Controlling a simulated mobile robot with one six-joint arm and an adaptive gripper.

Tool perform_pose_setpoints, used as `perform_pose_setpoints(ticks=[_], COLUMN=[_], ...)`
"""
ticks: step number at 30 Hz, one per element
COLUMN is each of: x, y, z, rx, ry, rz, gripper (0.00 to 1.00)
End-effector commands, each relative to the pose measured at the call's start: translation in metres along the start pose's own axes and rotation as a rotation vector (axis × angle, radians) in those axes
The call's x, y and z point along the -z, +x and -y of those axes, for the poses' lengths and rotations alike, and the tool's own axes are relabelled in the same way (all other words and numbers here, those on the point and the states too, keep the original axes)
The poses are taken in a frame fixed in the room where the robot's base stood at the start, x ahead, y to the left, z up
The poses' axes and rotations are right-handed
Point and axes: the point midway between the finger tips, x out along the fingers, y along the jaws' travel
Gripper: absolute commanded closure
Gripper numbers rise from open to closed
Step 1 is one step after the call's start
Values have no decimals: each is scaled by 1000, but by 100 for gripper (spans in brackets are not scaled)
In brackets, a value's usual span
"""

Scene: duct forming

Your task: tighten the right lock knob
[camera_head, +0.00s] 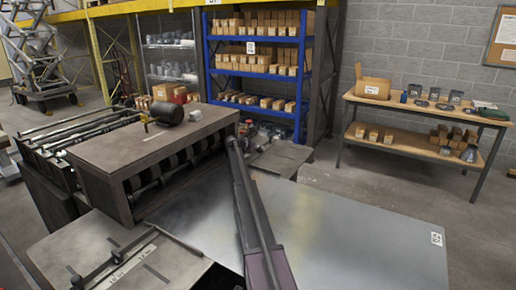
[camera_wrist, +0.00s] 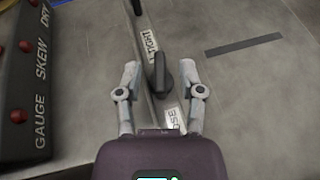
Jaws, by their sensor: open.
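A dark lock knob (camera_wrist: 161,78) stands on a pale strip in the wrist view. The strip reads "TIGHT" above the knob, and a partly hidden label ending in "OSE" shows below it. My gripper (camera_wrist: 160,70) is open, with one grey finger to the left of the knob and one to the right. I see a gap on both sides, so neither finger appears to touch it. In the head view my arm reaches away toward the far side of the machine; the knob and gripper tips cannot be made out there.
A dark panel (camera_wrist: 28,85) with red buttons, marked "GAUGE" and "SKEW", stands left in the wrist view. In the head view a metal sheet (camera_head: 350,225) lies beside the roller machine (camera_head: 150,145). A similar labelled strip (camera_head: 125,262) is at front left.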

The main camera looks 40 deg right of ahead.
Motion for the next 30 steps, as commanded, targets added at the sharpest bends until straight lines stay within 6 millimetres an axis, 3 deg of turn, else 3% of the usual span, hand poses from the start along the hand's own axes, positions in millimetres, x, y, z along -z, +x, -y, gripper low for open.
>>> perform_pose_setpoints(ticks=[2,3,7,8,19,30], x=[0,0,0,0,0,0], y=[0,0,-1,-1,0,0], z=[0,0,0,0,-3,-7], rx=[0,0,-1,-1,25,207], ry=[0,0,0,0,9,85], rz=[0,0,0,0,-1,-1], gripper=[50,56,95,100,100,100])
